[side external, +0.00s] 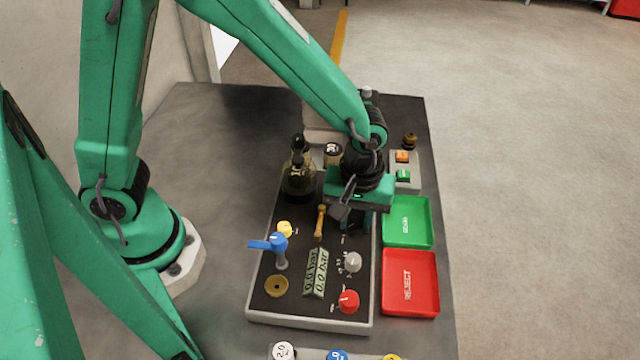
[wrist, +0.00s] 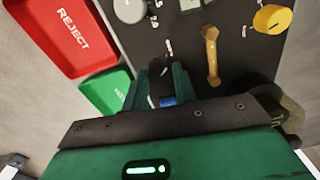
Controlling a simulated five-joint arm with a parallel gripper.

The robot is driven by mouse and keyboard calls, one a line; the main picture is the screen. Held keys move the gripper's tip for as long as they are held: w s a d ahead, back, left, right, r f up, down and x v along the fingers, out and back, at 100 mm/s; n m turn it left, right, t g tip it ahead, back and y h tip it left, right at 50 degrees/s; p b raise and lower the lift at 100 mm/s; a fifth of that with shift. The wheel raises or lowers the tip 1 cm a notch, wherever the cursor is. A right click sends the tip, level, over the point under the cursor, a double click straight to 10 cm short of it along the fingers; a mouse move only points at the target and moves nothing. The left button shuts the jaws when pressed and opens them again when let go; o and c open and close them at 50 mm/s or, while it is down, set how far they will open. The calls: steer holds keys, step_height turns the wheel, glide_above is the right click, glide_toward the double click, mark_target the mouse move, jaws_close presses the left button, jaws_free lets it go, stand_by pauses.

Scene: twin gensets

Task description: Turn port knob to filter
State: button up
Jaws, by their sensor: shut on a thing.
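My gripper (side external: 352,222) is low over the right side of the black panel. A grey knob (side external: 352,262) and a red knob (side external: 348,300) are nearer the front of the panel. A yellow knob (side external: 285,228) is at its left.
A brass lever (side external: 320,222) stands close left of my gripper. A blue-handled valve (side external: 272,242) and a tilted readout (side external: 316,272) are on the black panel (side external: 312,312). Green (side external: 407,240) and red (side external: 410,302) trays lie to the right. Bottle-like parts (side external: 298,178) stand behind.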

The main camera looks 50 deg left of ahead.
steer(key=m, duration=0.8)
steer(key=shift+m, duration=0.3)
steer(key=m, duration=0.4)
steer(key=shift+m, duration=2.1)
steer(key=o, duration=1)
steer(key=shift+c, duration=0.2)
steer(key=shift+r, duration=0.15)
